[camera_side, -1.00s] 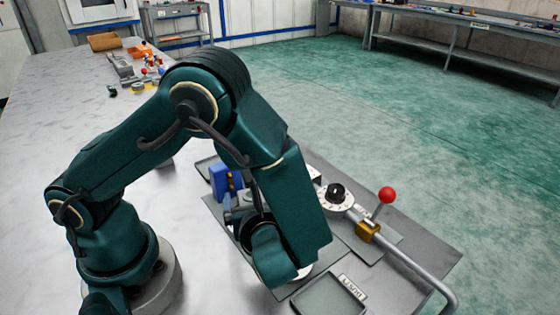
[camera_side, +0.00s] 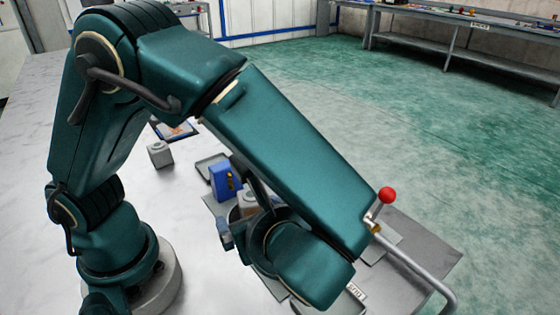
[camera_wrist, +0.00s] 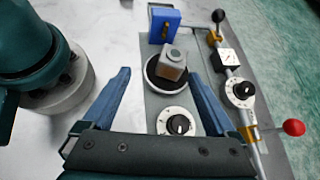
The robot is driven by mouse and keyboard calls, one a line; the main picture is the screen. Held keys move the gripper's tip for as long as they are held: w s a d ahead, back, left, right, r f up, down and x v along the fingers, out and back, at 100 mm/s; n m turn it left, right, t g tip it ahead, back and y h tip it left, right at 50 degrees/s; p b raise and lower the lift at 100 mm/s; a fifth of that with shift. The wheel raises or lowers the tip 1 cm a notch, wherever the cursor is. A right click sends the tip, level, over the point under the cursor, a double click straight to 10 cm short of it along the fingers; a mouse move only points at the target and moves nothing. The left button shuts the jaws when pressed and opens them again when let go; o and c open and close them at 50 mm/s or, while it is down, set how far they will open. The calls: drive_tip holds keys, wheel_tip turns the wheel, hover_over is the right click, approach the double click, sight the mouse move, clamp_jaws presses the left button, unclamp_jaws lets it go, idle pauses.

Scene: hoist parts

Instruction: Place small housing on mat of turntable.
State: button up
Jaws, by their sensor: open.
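A small grey box-shaped housing (camera_wrist: 173,66) with a round top stands on the round turntable (camera_wrist: 152,82), inside its dark rim, in the wrist view. In the side view this housing (camera_side: 247,199) is partly hidden by my arm. My gripper (camera_wrist: 159,74) is open, its blue fingers spread left and right on the near side of the turntable, with nothing between them. In the side view one blue finger shows and the rest is hidden. A second grey block (camera_side: 160,154) stands on the table left of the work plate. The mat surface is mostly covered.
A blue block (camera_wrist: 164,26) stands just behind the turntable. A dial (camera_wrist: 180,122) lies on the near side, with another dial (camera_wrist: 239,90) to the right. A rail runs along the right, with a red-knobbed lever (camera_side: 386,196). The left table is mostly clear.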

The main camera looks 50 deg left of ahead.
drive_tip(key=s+a+r+n+t+h, duration=0.1)
drive_tip(key=a+r+n+h, duration=0.1)
drive_tip(key=n+h, duration=0.3)
drive_tip(key=s+a+r+n+t+h, duration=0.1)
drive_tip(key=n+h, duration=0.4)
drive_tip(key=n, duration=0.9)
wheel_tip(320, 180, up, 3)
drive_tip(key=shift+s+a+f+n+t+h, duration=0.15)
drive_tip(key=shift+s+a+n+t+h, duration=0.15)
drive_tip(key=shift+a+t+h, duration=0.15)
